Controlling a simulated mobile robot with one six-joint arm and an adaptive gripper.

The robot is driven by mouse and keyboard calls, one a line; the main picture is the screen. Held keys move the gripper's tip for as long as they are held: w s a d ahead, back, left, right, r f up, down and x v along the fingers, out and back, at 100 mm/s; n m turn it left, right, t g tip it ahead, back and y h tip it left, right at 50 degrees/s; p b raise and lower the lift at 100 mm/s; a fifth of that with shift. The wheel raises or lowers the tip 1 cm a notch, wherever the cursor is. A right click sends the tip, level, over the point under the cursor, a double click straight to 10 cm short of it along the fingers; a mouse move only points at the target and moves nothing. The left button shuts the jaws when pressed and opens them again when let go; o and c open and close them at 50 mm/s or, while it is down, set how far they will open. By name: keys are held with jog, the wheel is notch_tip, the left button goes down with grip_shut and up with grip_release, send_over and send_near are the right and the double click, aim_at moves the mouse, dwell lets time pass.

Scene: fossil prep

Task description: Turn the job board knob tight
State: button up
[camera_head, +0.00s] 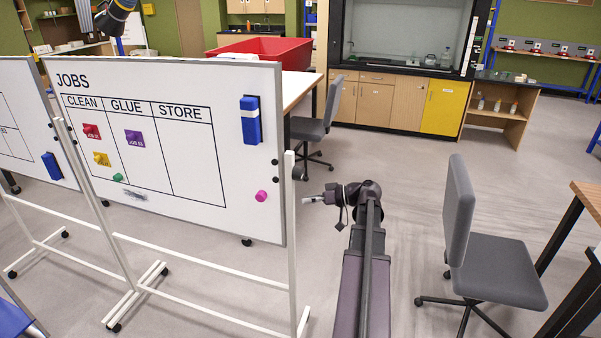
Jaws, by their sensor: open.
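The job board (220,205) is a white board headed JOBS, with CLEAN, GLUE and STORE columns, on a white wheeled frame. A small black knob (297,173) shows at its right edge, by the top of the right post. Another small dark round piece (275,162) is just left of it on the board; I cannot tell which of them turns. My gripper (306,200) is to the right of the right post, a little below the knob. It points left, open, with nothing seen in it. It looks apart from the knob, but the depth is hard to judge.
The board holds coloured magnets, a blue eraser (251,120) and a pink magnet (261,196). A second whiteboard (22,125) stands at left. A grey chair (490,265) is at right, another (318,125) behind the board. The floor between my arm and the right chair is clear.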

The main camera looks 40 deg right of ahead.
aim_at(303, 174)
jog(key=s+d+r+t, duration=0.3)
jog(key=s+d+r, duration=0.2)
jog(key=d, duration=0.4)
jog(key=shift+s+d+r+n+t+h+p, duration=0.2)
jog(key=shift+s+d+n+t+h+p, duration=0.1)
jog(key=shift+s+t+p, duration=0.15)
jog(key=shift+x, duration=6.95)
jog(key=shift+s, duration=0.1)
jog(key=c, duration=1.1)
